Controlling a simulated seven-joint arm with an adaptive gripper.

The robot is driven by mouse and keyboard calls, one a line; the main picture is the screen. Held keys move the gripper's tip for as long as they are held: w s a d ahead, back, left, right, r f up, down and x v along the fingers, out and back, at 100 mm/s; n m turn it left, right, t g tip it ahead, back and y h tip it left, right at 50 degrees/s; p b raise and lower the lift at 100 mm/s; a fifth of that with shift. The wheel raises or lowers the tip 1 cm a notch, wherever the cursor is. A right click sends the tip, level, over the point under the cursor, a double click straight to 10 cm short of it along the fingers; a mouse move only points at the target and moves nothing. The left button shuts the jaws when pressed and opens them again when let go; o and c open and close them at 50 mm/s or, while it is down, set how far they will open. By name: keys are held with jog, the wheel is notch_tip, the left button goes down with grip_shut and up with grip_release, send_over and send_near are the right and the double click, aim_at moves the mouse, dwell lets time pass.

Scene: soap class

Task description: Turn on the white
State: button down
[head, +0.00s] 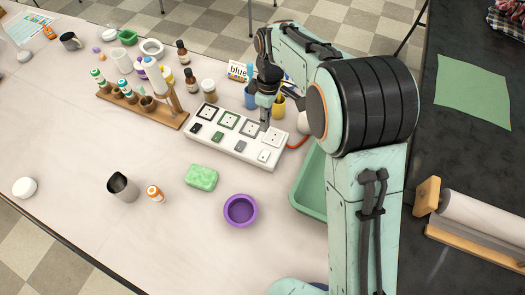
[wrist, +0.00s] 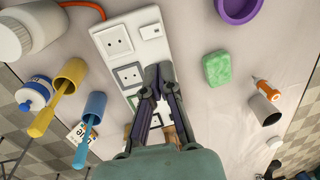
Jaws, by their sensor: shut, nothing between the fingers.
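A white power strip (head: 229,142) lies on the table with black, green, grey and white outlets in a row, each with a small matching switch. The white switch (head: 264,156) is at the strip's right end and also shows in the wrist view (wrist: 151,31), beside the white-framed outlet (wrist: 115,41). I cannot tell which way it is tipped. My gripper (head: 264,128) is shut and empty over the strip, around the grey and white outlets. In the wrist view its fingertips (wrist: 158,72) appear beside the grey outlet (wrist: 128,75) and hide the grey switch area.
Yellow (head: 278,106) and blue (head: 251,97) cups stand behind the strip. A green soap bar (head: 201,177) and purple bowl (head: 240,210) lie in front. A green tray (head: 308,190) is at the right. A wooden rack (head: 168,120) with bottles stands left. The table's front left is mostly clear.

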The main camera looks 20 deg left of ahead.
aim_at(264, 155)
jog(key=f, duration=0.4)
jog(key=s+f, duration=0.1)
jog(key=f, duration=0.7)
jog(key=shift+s, duration=0.25)
jog(key=shift+s+f, duration=0.1)
jog(key=shift+f, duration=0.2)
jog(key=shift+w+r, duration=0.3)
jog(key=shift+w, duration=0.5)
